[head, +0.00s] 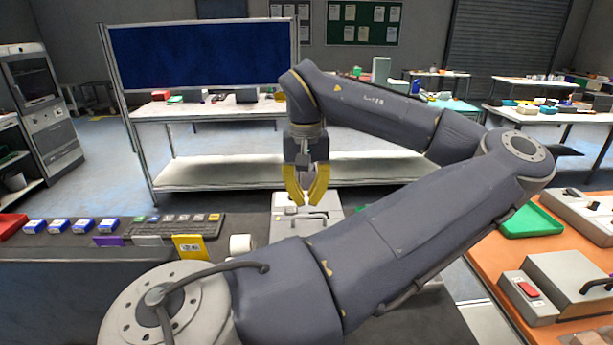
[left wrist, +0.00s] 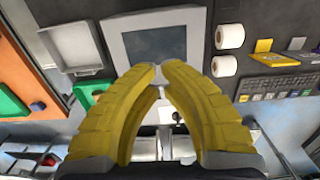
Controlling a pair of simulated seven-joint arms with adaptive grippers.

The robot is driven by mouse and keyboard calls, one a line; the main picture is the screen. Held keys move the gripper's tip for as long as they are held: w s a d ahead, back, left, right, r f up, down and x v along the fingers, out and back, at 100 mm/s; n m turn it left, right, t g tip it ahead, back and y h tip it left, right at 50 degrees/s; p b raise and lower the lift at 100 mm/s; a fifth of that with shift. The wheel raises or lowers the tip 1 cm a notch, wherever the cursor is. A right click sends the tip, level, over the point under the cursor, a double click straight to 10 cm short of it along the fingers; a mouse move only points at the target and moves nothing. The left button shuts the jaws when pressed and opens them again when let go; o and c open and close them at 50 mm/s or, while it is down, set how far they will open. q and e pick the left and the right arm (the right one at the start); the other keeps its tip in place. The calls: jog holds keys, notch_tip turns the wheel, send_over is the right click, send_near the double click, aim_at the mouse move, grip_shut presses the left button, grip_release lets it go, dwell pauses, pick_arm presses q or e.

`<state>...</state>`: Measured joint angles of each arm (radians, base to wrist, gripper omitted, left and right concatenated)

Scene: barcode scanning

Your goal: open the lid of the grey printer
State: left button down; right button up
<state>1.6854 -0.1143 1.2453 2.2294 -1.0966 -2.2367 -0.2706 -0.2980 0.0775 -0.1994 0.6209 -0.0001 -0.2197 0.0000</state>
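The light grey printer (head: 322,214) stands on the dark bench at the centre of the head view, partly hidden behind my arm. In the left wrist view, a light grey housing with a dark rectangular panel (left wrist: 157,44), apparently the printer, lies just beyond the fingertips. I cannot tell for certain whether its lid is raised. My left gripper (head: 303,202) points down over the printer's back part. Its yellow fingers (left wrist: 159,68) come together at the tips with nothing visible held. Contact with the printer cannot be told. My right gripper is not in view.
A white paper roll (head: 240,245) stands left of the printer; two rolls (left wrist: 227,50) show in the wrist view. A keyboard (head: 180,225), coloured cards and blue boxes (head: 85,226) lie further left. An orange table (head: 490,262) with a green tray (head: 530,221) is at right.

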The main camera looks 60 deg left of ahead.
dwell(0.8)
pick_arm(q)
notch_tip(320, 180, up, 10)
jog(key=w+a, duration=0.1)
jog(key=a, duration=0.1)
jog(key=shift+w+a+f, duration=0.15)
jog(key=shift+a+f, duration=0.05)
jog(key=shift+a, duration=0.15)
notch_tip(320, 180, down, 10)
jog(key=s+d, duration=0.1)
jog(key=d, duration=0.1)
jog(key=shift+s+d+r, duration=0.15)
jog(key=shift+d+r, duration=0.05)
jog(key=shift+d, duration=0.15)
dwell(0.5)
jog(key=shift+r, duration=0.1)
